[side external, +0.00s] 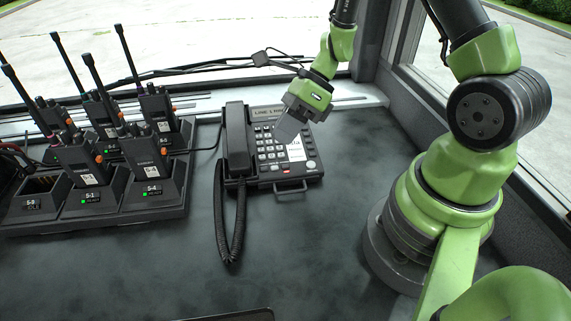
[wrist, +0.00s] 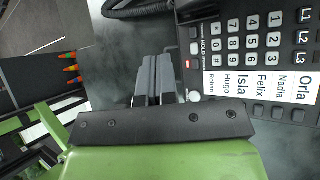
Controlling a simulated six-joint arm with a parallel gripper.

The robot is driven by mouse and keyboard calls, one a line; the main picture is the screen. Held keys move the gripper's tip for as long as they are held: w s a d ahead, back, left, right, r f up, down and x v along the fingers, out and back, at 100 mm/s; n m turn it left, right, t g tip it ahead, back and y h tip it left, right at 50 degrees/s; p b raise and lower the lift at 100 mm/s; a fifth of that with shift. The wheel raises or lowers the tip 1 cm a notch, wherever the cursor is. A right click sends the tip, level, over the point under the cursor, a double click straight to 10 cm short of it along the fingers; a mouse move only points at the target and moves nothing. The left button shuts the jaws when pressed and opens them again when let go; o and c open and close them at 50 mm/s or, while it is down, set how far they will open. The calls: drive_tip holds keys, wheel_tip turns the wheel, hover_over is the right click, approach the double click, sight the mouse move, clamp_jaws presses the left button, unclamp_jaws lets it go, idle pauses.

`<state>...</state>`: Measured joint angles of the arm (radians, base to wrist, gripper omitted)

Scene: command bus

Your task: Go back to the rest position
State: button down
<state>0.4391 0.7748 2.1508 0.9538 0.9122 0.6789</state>
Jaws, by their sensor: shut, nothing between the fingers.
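My gripper (side external: 285,134) is green with grey fingers. In the side view it points down over the desk phone (side external: 262,181) and overlaps its keypad in the picture. In the wrist view its two fingers (wrist: 158,78) are together with nothing between them, and the phone (wrist: 191,32) lies to their upper right, with number keys and a white name card (wrist: 258,84). The fingers look apart from the phone, but their height above it is hard to tell. The handset (side external: 236,142) lies on the phone's left side.
A charger rack (side external: 118,218) at the left holds several upright radios with tall antennas; its front left slot is empty. A coiled cord (side external: 232,238) hangs from the handset. The dark desk (side external: 300,250) is clear in front of the phone.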

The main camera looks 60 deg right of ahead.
drive_tip(key=s+a+r+n+t+h, duration=0.1)
drive_tip(key=s+r+n+h, duration=0.1)
drive_tip(key=s+r+n, duration=0.2)
drive_tip(key=s+a+r+n+t+h, duration=0.1)
drive_tip(key=s+r+n, duration=0.3)
drive_tip(key=r+n, duration=0.6)
drive_tip(key=s+a+r+n+t+h, duration=0.1)
drive_tip(key=s+r+n+t+h, duration=0.1)
drive_tip(key=r+n, duration=0.5)
drive_tip(key=s+n+h, duration=0.1)
drive_tip(key=s+n, duration=0.1)
drive_tip(key=n, duration=0.1)
drive_tip(key=shift+s+a+t, duration=0.15)
drive_tip(key=shift+s+t, duration=0.25)
